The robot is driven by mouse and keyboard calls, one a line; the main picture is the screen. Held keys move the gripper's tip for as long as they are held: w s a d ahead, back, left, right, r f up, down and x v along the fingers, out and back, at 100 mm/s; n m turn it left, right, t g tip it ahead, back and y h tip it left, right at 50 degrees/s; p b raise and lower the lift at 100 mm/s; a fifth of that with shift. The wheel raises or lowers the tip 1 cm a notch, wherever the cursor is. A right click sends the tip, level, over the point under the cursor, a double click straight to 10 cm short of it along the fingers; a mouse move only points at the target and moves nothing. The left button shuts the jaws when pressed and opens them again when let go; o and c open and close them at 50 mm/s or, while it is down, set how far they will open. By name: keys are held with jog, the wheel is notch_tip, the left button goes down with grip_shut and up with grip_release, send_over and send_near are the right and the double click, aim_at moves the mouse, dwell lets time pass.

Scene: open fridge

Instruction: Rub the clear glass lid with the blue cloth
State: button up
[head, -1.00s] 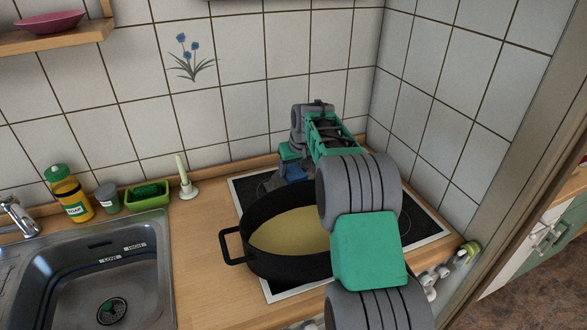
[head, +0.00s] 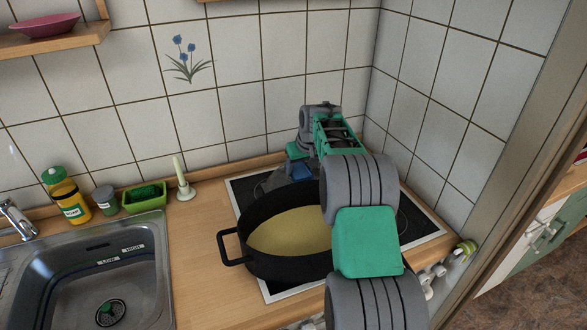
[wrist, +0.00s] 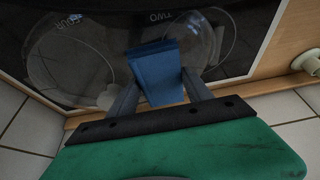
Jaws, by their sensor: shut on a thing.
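My gripper (wrist: 160,98) is shut on the blue cloth (wrist: 158,70), which sticks out beyond the fingertips. The clear glass lid (wrist: 207,45) appears as a faint see-through round over the hob, beside and partly behind the cloth. In the head view the lid (head: 268,184) is a dim shape at the back left of the hob, behind the pot, and the cloth (head: 303,174) is at its right side. My arm hides part of this area. I cannot tell whether the cloth touches the glass.
A black pot (head: 262,263) with yellowish contents stands on the front of the hob, close below my arm. The tiled walls are close behind and right.

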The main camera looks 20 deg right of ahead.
aim_at(289, 179)
jog(key=shift+w+d+f+p, duration=0.15)
jog(key=shift+d+p, duration=0.1)
jog(key=shift+d, duration=0.4)
jog(key=shift+w+d+r+p, duration=0.1)
jog(key=shift+d+p, duration=0.1)
jog(key=shift+d, duration=0.5)
jog(key=shift+w+d+f+p, duration=0.15)
jog(key=shift+d+p, duration=0.1)
jog(key=shift+d, duration=0.4)
jog(key=shift+s+a+b, duration=0.25)
jog(key=shift+a+b, duration=0.4)
jog(key=shift+a, duration=0.6)
jog(key=shift+s+a+b, duration=0.25)
jog(key=shift+a+b, duration=0.4)
jog(key=shift+a, duration=0.6)
jog(key=shift+s+a+r+b, duration=0.1)
jog(key=shift+s+a+b, duration=0.1)
jog(key=shift+a, duration=0.45)
jog(key=shift+s+a+b, duration=0.1)
jog(key=shift+a+b, duration=0.05)
jog(key=shift+a, duration=0.5)
jog(key=shift+d, duration=0.1)
notch_tip(289, 179, up, 6)
jog(key=p, duration=0.4)
jog(key=shift+r, duration=0.1)
notch_tip(289, 179, up, 3)
jog(key=shift+f+p, duration=0.1)
jog(key=shift+p, duration=0.85)
